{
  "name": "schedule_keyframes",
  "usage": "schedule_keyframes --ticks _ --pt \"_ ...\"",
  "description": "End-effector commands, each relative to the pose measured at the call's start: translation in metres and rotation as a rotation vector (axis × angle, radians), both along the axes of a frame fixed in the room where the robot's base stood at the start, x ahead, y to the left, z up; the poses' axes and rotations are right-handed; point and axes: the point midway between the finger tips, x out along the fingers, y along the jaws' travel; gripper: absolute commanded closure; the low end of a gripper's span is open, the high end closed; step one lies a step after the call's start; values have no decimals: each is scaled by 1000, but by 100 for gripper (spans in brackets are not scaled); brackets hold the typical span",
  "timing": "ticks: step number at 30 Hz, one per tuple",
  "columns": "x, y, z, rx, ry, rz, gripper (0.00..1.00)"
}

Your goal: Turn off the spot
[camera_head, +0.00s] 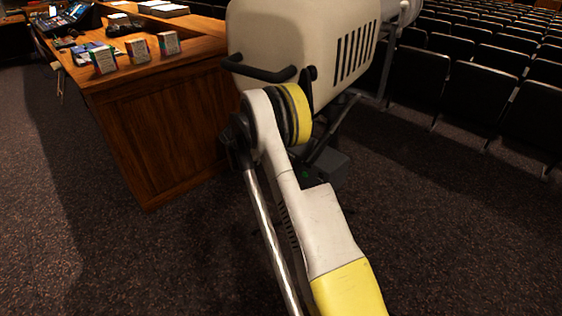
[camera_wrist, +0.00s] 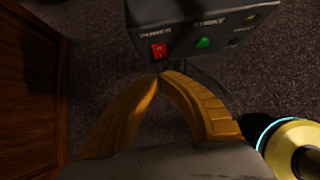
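The spot (camera_head: 285,38) is a large cream housing with a black handle and vent slots, at the top middle of the head view. Its dark control box (camera_wrist: 205,38) fills the top of the wrist view. The box has a red rocker switch (camera_wrist: 158,50) marked POWER, a green button (camera_wrist: 204,43) marked STRIKE and a small yellowish light (camera_wrist: 250,19). My gripper (camera_wrist: 164,75) has yellow fingers whose tips meet, with nothing seen between them. The tips appear just below the red switch; I cannot tell whether they touch the box. In the head view my arm hides the gripper.
A wooden desk (camera_head: 165,135) stands left of the spot, with small boxes (camera_head: 137,50) and a mixing console (camera_head: 62,18) on top. Its side shows at the left of the wrist view. Rows of dark seats (camera_head: 475,95) stand at right. Carpet is clear at front left.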

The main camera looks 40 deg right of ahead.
Motion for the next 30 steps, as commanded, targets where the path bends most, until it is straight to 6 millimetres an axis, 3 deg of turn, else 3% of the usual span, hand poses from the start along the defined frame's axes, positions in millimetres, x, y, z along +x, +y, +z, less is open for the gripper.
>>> schedule_keyframes --ticks 3,9,30 --pt "-1 16 24 0 -1 1 100" --pt "-3 31 41 0 0 0 100" --pt "-3 35 44 0 -1 -1 100"
